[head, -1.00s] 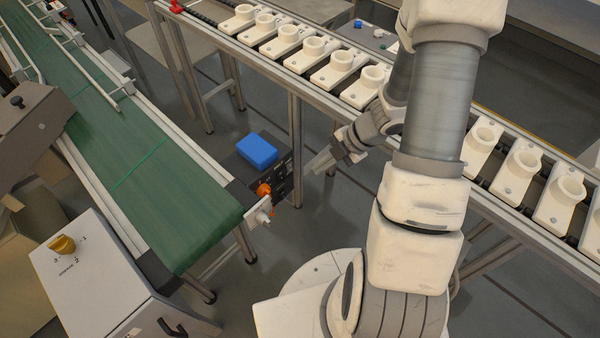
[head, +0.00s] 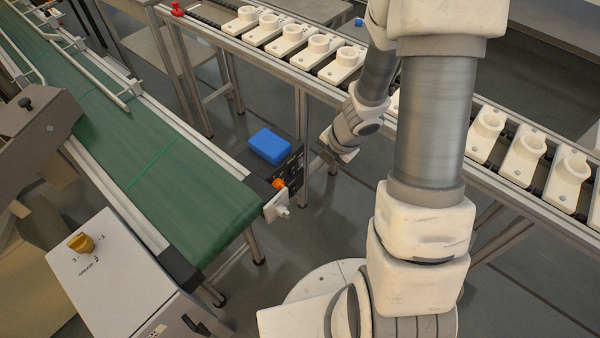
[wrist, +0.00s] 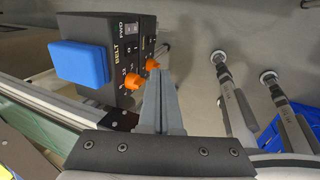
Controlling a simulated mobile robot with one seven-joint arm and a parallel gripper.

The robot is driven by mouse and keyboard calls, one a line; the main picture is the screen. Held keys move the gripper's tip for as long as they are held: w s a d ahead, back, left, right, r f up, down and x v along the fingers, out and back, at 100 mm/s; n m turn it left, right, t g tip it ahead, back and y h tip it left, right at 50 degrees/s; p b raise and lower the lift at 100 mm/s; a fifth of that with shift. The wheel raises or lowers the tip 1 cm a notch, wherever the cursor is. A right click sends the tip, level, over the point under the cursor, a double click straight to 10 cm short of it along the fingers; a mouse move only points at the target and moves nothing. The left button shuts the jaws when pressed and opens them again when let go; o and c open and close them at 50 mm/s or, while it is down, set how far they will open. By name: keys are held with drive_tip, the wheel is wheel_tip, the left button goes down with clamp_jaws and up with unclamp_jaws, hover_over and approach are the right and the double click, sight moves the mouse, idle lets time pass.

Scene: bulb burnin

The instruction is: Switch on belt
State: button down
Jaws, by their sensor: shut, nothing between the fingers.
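The belt control box (wrist: 120,50) is black, marked "BELT" and "PWD", and fixed at the end of the green conveyor belt (head: 165,180). It carries a large blue block (wrist: 80,62) on one side and two orange knobs (wrist: 133,81) on its labelled face. A rocker-like switch (wrist: 130,28) shows near the "PWD" label.
A grey cabinet with a yellow rotary knob (head: 80,242) stands at front left. A second conveyor (head: 215,32) with white holders runs along the back and right. Conveyor legs (head: 302,150) stand close behind my gripper.

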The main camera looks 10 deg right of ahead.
sight(293, 170)
drive_tip(key=w+a+f+b, duration=0.4)
drive_tip(key=w+f+b, duration=0.2)
drive_tip(key=f, duration=0.4)
drive_tip(key=shift+b, duration=0.3)
drive_tip(key=shift+a, duration=0.1)
idle(0.3)
drive_tip(key=shift+w+a+p, duration=0.15)
drive_tip(key=shift+p, duration=0.15)
